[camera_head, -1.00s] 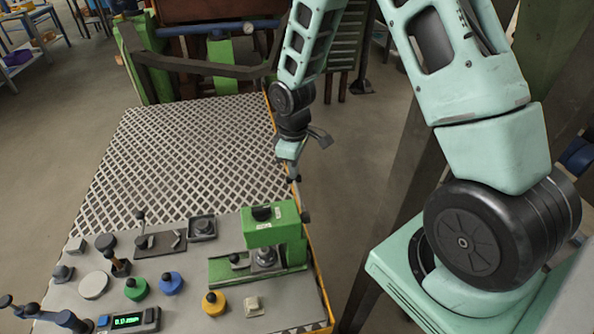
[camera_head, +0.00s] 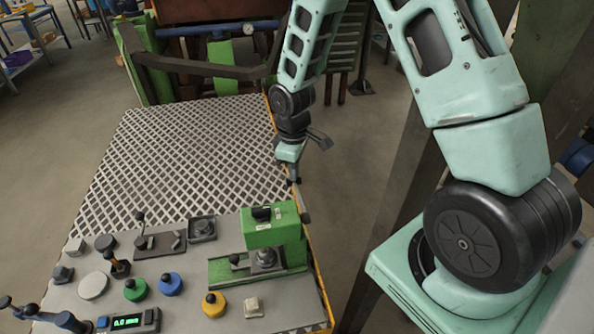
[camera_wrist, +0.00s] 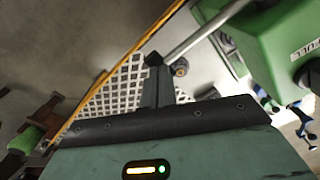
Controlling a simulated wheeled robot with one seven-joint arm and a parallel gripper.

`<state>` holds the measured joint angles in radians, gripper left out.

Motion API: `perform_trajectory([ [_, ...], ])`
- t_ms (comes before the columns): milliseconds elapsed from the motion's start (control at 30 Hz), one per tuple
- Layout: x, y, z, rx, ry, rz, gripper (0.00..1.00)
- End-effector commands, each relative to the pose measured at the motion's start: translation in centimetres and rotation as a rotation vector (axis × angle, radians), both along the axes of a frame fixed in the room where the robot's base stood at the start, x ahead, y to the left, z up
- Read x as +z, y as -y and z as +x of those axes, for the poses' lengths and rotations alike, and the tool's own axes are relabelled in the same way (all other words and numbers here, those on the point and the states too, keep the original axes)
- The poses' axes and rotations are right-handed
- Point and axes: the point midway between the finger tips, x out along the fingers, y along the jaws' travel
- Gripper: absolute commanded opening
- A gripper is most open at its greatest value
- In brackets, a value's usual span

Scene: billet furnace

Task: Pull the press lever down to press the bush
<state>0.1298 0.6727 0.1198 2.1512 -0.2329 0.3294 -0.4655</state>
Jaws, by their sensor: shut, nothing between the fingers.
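The green press (camera_head: 270,228) stands at the front right of the bench, with a grey round part (camera_head: 265,257) under its head. I cannot tell the bush from the ram there. In the wrist view, the press lever (camera_wrist: 207,33) is a pale metal rod running from the green press body (camera_wrist: 285,45) down to the left. A round brownish knob (camera_wrist: 180,67) shows near its lower end. My gripper (camera_head: 292,181) is shut and empty, above the bench's right edge behind the press. Its dark fingertips (camera_wrist: 153,60) appear close beside the rod's end; contact is unclear.
A metal grid top (camera_head: 180,150) fills the rear of the bench and is clear. A small display box (camera_head: 128,321) shows green digits at the front.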

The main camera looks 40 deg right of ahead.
Motion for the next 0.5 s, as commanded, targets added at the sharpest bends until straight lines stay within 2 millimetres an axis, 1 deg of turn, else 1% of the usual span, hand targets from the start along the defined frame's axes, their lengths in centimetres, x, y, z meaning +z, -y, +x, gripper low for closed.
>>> perform_trajectory([
  [500, 4.6, 0.0, 0.0, 0.0, -0.001, 0.001, 0.0],
])
